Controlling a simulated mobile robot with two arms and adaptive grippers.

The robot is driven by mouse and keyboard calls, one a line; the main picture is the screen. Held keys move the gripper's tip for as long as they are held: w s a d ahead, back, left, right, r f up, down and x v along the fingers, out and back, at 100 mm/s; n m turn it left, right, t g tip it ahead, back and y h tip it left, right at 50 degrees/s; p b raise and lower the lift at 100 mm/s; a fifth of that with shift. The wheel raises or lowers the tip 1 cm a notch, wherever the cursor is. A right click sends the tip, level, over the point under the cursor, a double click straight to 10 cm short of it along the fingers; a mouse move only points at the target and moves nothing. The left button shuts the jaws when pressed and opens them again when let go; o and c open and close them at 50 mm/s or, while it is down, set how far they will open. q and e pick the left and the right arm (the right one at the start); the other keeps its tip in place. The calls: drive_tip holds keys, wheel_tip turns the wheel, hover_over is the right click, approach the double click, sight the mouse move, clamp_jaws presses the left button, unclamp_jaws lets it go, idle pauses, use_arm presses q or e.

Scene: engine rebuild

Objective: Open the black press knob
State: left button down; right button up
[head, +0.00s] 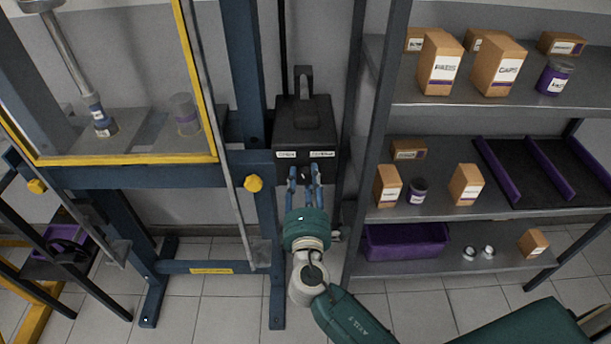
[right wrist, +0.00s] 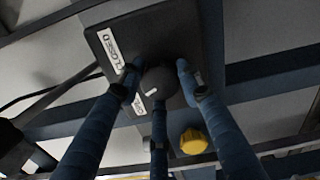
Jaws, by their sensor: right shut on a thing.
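The box's front carries two white labels; in the right wrist view one reads CLOSED and the other is partly hidden behind a finger. My right gripper (head: 304,172) is just below the box, its blue fingers pointing up at it. In the right wrist view its fingers (right wrist: 158,78) are around the knob and shut on it. My left gripper is not in view.
The blue press frame (head: 245,60) with a yellow-edged guard (head: 203,80) and a yellow knob (head: 253,183) stands left of the box. A metal shelf (head: 470,205) with boxes, jars and a purple bin (head: 405,240) is close on the right.

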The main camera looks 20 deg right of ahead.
drive_tip(key=shift+r+n, duration=0.1)
drive_tip(key=shift+n, duration=0.8)
drive_tip(key=shift+p, duration=0.3)
drive_tip(key=o, duration=1.1)
drive_tip(key=shift+w, duration=0.15)
drive_tip(key=shift+o, duration=0.2)
drive_tip(key=v, duration=1.2)
